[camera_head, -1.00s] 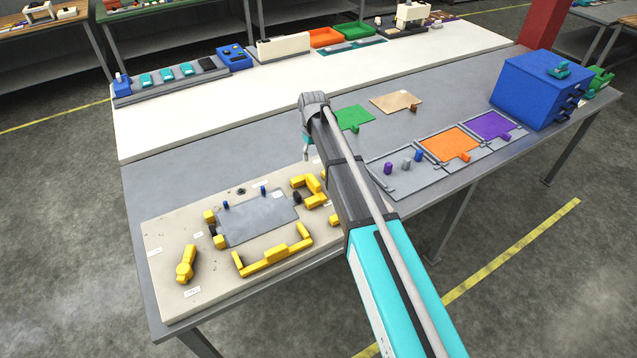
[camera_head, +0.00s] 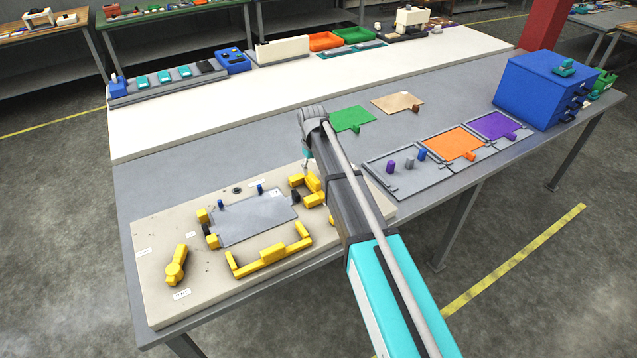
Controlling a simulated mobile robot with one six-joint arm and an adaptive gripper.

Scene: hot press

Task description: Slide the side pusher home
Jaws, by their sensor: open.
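A grey plate (camera_head: 252,217) lies on the beige fixture board (camera_head: 160,215) at the left of the table. A yellow block assembly (camera_head: 313,184), probably the side pusher, stands just right of the plate, partly hidden by my arm. A long yellow bracket (camera_head: 272,259) lies along the plate's front side, apart from it. My gripper (camera_head: 306,163) is open, above or just behind the yellow block assembly. Its fingers are small and mostly hidden behind my arm, and I cannot tell whether they touch the block.
Small blue pins (camera_head: 260,189) stand at the plate's back edge. A yellow clamp-like part (camera_head: 176,265) lies front left. Grey trays with an orange sheet (camera_head: 452,142) and purple sheet (camera_head: 494,125) and a blue box (camera_head: 540,88) are to the right.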

